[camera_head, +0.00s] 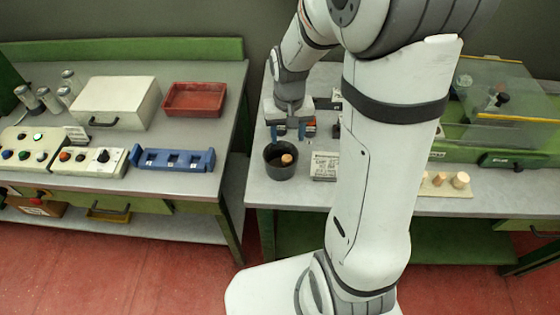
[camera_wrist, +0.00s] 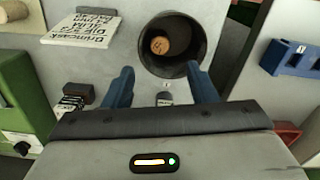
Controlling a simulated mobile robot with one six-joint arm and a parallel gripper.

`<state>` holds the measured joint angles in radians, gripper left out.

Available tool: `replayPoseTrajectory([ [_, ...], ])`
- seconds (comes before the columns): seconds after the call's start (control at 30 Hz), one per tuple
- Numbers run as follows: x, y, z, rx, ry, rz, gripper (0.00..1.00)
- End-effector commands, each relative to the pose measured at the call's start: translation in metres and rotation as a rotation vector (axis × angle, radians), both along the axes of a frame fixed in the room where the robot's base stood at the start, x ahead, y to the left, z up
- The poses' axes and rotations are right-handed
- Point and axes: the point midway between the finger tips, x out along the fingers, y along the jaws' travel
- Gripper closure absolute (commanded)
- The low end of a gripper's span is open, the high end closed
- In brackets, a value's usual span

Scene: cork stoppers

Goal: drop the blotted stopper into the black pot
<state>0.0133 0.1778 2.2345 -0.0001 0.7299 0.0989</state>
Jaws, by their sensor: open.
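The black pot (camera_head: 270,169) stands near the front left corner of the right-hand bench. It also shows in the wrist view (camera_wrist: 190,68). A cork stopper (camera_head: 287,159) is inside the pot; in the wrist view its round end (camera_wrist: 159,46) faces up with a faint darker mark, too small to confirm as a blot. My gripper (camera_head: 288,133) is open and empty, with its two blue fingers apart, just behind and above the pot. In the wrist view the fingertips (camera_wrist: 162,80) lie at the near side of the pot's rim.
A lettered card (camera_head: 325,166) lies right of the pot. More stoppers (camera_head: 460,180) stand on a light board (camera_head: 447,190) farther right, partly hidden by my arm. The left-hand bench holds a blue rack (camera_head: 172,160), a red tray (camera_head: 195,99) and a white box (camera_head: 115,102). A gap separates the benches.

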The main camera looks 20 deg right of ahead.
Motion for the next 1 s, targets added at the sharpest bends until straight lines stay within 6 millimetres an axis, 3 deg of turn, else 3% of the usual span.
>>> replayPoseTrajectory([
  [0.2, 0.001, 0.000, 0.039, 0.000, -0.006, 0.000, 0.48],
  [0.4, 0.000, 0.000, 0.062, 0.000, -0.002, -0.001, 0.48],
  [1.0, -0.004, 0.001, 0.071, 0.000, -0.010, 0.004, 0.48],
])
